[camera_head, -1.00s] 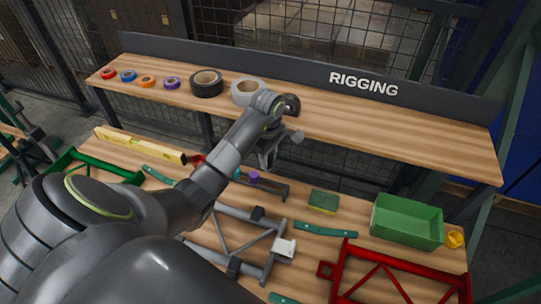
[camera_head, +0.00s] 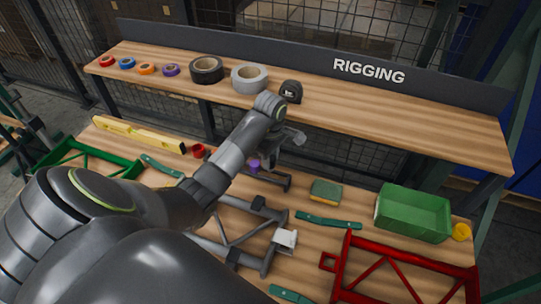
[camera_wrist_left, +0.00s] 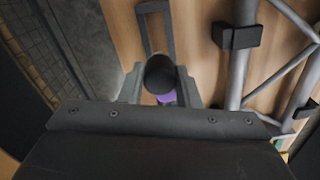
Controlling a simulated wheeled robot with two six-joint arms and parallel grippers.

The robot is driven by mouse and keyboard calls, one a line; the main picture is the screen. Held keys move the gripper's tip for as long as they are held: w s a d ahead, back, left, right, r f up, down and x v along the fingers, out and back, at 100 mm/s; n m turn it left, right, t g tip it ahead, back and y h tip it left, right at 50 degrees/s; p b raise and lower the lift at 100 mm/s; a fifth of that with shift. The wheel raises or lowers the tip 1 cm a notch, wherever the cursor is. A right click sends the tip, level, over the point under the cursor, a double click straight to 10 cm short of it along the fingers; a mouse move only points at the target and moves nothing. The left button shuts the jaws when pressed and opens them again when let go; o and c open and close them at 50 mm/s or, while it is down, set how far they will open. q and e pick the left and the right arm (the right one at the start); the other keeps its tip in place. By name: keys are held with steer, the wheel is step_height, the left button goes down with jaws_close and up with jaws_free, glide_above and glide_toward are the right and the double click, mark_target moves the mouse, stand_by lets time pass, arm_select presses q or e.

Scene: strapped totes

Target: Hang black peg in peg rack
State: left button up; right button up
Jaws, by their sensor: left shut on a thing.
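My left gripper (camera_head: 278,152) is over the lower bench, partly hidden by my own arm in the head view. In the left wrist view, its two fingers (camera_wrist_left: 160,88) are shut on the black peg (camera_wrist_left: 160,73), which shows as a round dark end. Its length is hidden. A purple piece (camera_wrist_left: 167,97) shows just behind the black peg, and in the head view a purple piece (camera_head: 253,165) sits beside the gripper. A dark bar (camera_head: 274,180), possibly the peg rack, lies below the gripper, largely covered by my arm. My right gripper is not in view.
A red ring-like piece (camera_head: 198,151), a yellow level (camera_head: 140,134), a sponge (camera_head: 326,191), a green bin (camera_head: 412,213) and grey (camera_head: 262,235) and red (camera_head: 400,275) frames lie on the lower bench. The upper shelf (camera_head: 400,120) holds several tape rolls and a tape measure (camera_head: 291,91).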

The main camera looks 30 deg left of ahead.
arm_select(q)
steer(key=shift+f+b, duration=0.95)
steer(key=shift+f, duration=0.25)
steer(key=shift+f+b, duration=0.75)
steer(key=shift+b, duration=0.05)
steer(key=o, duration=1.1)
steer(key=shift+c, duration=0.2)
steer(key=shift+r, duration=0.3)
step_height(320, 180, up, 3)
steer(key=shift+f, duration=0.1)
step_height(320, 180, up, 14)
steer(key=p, duration=1.3)
